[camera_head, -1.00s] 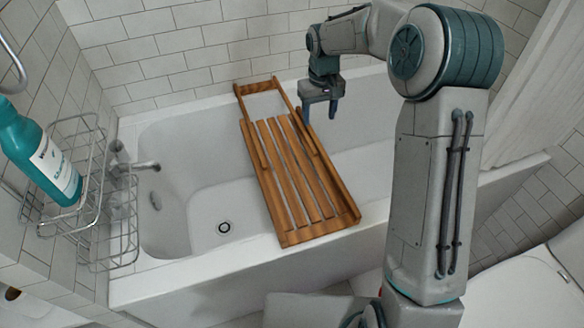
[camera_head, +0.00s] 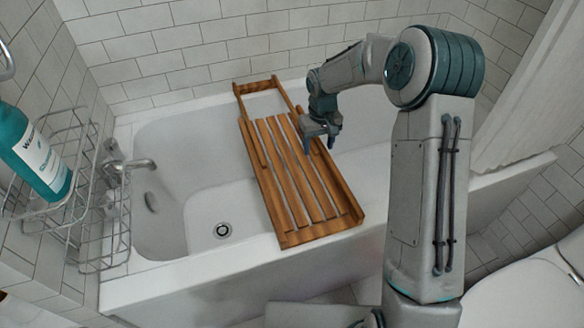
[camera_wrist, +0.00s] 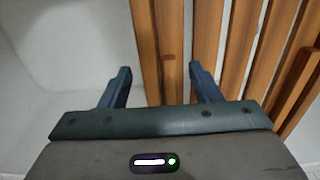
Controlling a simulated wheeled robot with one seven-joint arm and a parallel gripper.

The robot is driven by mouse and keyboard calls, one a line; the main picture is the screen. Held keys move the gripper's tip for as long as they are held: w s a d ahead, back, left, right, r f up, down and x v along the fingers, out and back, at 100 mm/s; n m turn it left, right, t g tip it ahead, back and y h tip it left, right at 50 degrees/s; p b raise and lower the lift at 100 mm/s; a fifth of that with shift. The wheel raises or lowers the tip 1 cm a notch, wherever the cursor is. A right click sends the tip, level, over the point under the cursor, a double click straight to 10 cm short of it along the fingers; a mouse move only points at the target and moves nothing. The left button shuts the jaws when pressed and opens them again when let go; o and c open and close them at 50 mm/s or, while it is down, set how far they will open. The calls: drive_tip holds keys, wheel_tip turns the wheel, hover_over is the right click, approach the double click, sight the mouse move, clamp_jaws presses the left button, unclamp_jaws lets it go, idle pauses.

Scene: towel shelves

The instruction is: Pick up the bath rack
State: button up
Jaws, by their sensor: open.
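The bath rack (camera_head: 295,186) is a slatted wooden tray lying across the white bathtub, from the back rim to the front rim. My gripper (camera_head: 319,147) is at the rack's right side rail, near its middle, with the fingers pointing down. In the wrist view my gripper (camera_wrist: 160,82) is open, its two blue fingers spread apart. The slats of the bath rack (camera_wrist: 208,50) fill the middle and right of that view, beyond the fingers. Nothing is between the fingertips that I can see held. Whether a finger touches the rack I cannot tell.
The bathtub (camera_head: 185,262) has a tap (camera_head: 140,164) at its left end. A wire basket (camera_head: 100,225) at the left holds a teal bottle (camera_head: 32,155). A white toilet (camera_head: 530,290) stands at the lower right. The tub is empty on both sides of the rack.

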drive_tip(key=shift+r, duration=0.1)
clamp_jaws()
drive_tip(key=shift+r, duration=0.2)
drive_tip(key=shift+r+p, duration=0.35)
drive_tip(key=shift+r, duration=0.3)
drive_tip(key=r, duration=0.1)
drive_tip(key=r+p, duration=0.1)
drive_tip(key=r, duration=0.1)
drive_tip(key=shift+d, duration=0.3)
drive_tip(key=s+d+r+p, duration=0.3)
drive_tip(key=d+r, duration=0.3)
drive_tip(key=d, duration=0.5)
drive_tip(key=s+f+m, duration=0.2)
drive_tip(key=s+m, duration=0.3)
wheel_tip(320, 180, up, 10)
drive_tip(key=s+p, duration=0.1)
drive_tip(key=p, duration=1.9)
drive_tip(key=shift+s+f+p, duration=0.25)
drive_tip(key=shift+s+p, duration=0.1)
drive_tip(key=shift+s, duration=0.05)
